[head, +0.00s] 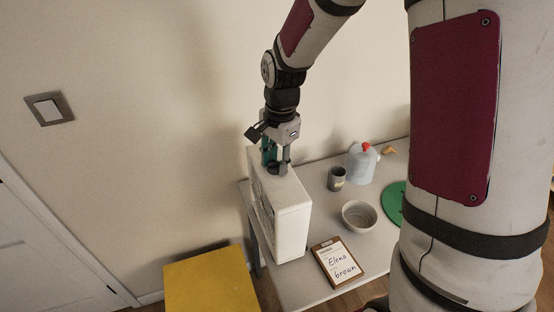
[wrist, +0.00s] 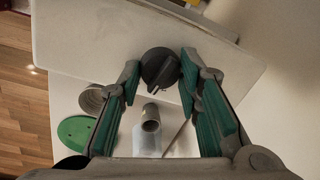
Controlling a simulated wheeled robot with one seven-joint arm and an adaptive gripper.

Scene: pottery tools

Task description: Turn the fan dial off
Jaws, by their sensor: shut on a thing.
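The white box-shaped fan (head: 292,222) stands upright on the left end of the table. Its dark round dial (wrist: 160,68) is on the top face and has a raised pointer bar. In the head view the dial (head: 277,168) is partly covered by my fingers. My gripper (head: 277,163) points down at the fan's top. In the wrist view my gripper (wrist: 159,75) has its green-padded fingers on either side of the dial, shut on it. The exact pointer setting is hard to read.
On the grey table (head: 300,285) are a clipboard (head: 338,262) reading "Elena brown", a bowl (head: 359,215), a dark cup (head: 336,178), a pale kettle-like pot (head: 362,163) with a red knob and a green disc (head: 393,203). A yellow surface (head: 210,285) is at front left.

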